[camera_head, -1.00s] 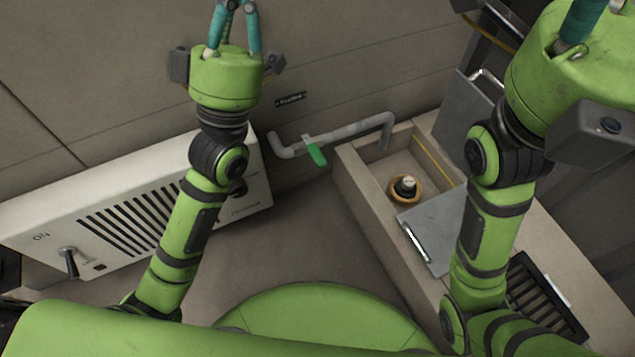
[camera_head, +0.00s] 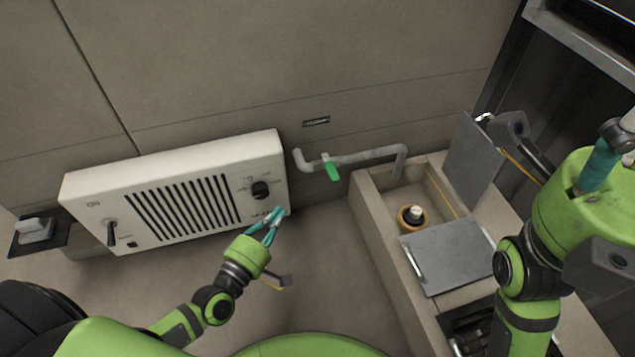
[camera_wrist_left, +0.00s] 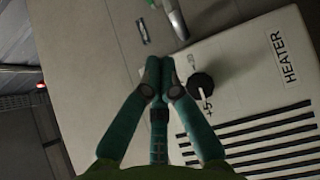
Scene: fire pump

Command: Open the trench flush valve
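The valve is a green lever (camera_head: 331,170) on a grey bent pipe (camera_head: 365,157) along the wall, right of the white heater box. The lever hangs down across the pipe. A piece of the pipe shows at the top of the left wrist view (camera_wrist_left: 178,20). My left gripper (camera_head: 277,214) is left of and below the lever, near the heater's lower right corner, apart from the lever. In the left wrist view its teal fingertips (camera_wrist_left: 160,72) meet with nothing seen between them. My right gripper (camera_head: 607,158) is at the right edge, partly cut off, its fingers unclear.
The white heater (camera_head: 180,200) with a black knob (camera_head: 260,190) stands against the wall, close to my left gripper.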

